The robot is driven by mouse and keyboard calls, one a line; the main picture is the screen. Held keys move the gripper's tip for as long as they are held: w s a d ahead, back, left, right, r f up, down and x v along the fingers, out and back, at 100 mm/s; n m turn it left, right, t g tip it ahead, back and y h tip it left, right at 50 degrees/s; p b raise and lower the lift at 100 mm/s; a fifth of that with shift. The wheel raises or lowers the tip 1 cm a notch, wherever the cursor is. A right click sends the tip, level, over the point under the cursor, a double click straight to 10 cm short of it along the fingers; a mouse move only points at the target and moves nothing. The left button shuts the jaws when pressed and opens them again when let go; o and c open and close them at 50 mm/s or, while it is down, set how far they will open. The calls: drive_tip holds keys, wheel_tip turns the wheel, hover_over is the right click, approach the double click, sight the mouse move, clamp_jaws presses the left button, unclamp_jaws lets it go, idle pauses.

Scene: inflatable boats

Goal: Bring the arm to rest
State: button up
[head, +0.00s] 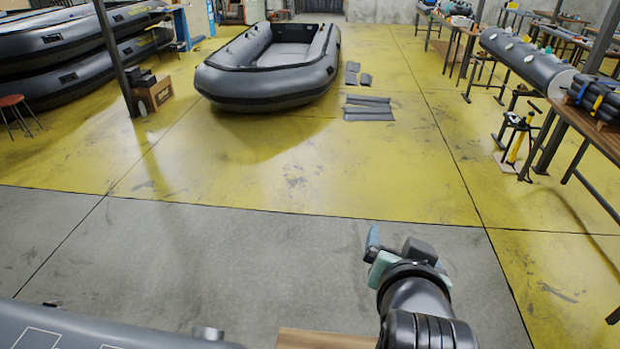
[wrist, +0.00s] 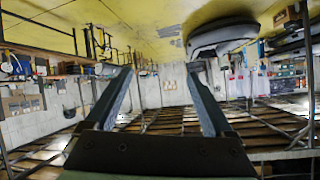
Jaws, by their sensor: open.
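My gripper (head: 374,246) is at the lower right of the head view, raised above the grey floor at the end of my dark arm. In the wrist view, its two blue-grey fingers (wrist: 161,100) stand apart with nothing between them. The wrist view is upside down, with the yellow floor at the top and the ceiling beams at the bottom. My gripper touches nothing that I can see.
A grey inflatable boat (head: 260,90) lies on the yellow floor ahead. Flat grey pieces (head: 368,115) lie beside it. Workbenches (head: 590,125) line the right; stacked boats (head: 50,45) stand left. A grey tube (head: 90,330) and wooden surface (head: 320,339) are near me. The middle floor is clear.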

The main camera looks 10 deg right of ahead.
drive_tip(key=w+a+r+n+t+b, duration=0.1)
drive_tip(key=a+r+t, duration=0.2)
drive_tip(key=r, duration=0.3)
drive_tip(key=w+a+r+n+t+b, duration=0.1)
drive_tip(key=w+a+r+t, duration=0.15)
drive_tip(key=r, duration=0.35)
drive_tip(key=s+a+r+n+t+y, duration=0.1)
drive_tip(key=s+a+r+t, duration=0.2)
drive_tip(key=r, duration=0.4)
drive_tip(key=s+a+r+n+t+y+b, duration=0.1)
drive_tip(key=s+a+r+n+t, duration=0.1)
drive_tip(key=s+a+r+t, duration=0.2)
drive_tip(key=s+a+r+n+t+y+b, duration=0.1)
drive_tip(key=s+a+r+t+y, duration=0.1)
drive_tip(key=r, duration=0.9)
drive_tip(key=s+a+t, duration=0.1)
drive_tip(key=s+a, duration=0.1)
drive_tip(key=shift+s+a+n, duration=0.25)
drive_tip(key=shift+a+n, duration=0.05)
drive_tip(key=shift+n, duration=0.1)
